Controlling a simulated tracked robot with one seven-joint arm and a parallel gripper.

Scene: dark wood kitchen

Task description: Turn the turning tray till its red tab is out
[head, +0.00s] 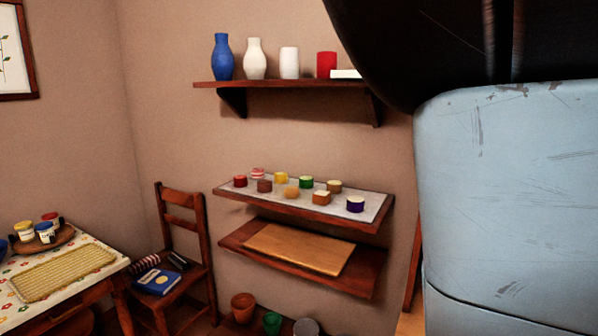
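A round brown wooden tray (67,236), which looks like the turning tray, sits on the table at the left edge of the head view. Several small jars stand on it, among them a yellow-topped jar (24,232), a yellow-and-dark jar (45,233) and a red-topped jar (51,218). I cannot make out a red tab on the tray's rim; the jars cover part of the tray. My gripper is not in view.
The table (105,285) has a flowered cloth and a yellow woven mat (62,272) in front of the tray. A blue bowl edge (3,248) shows at the far left. A chair (182,225) holding books (157,281) stands right of the table. Wall shelves (285,84) are beyond.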

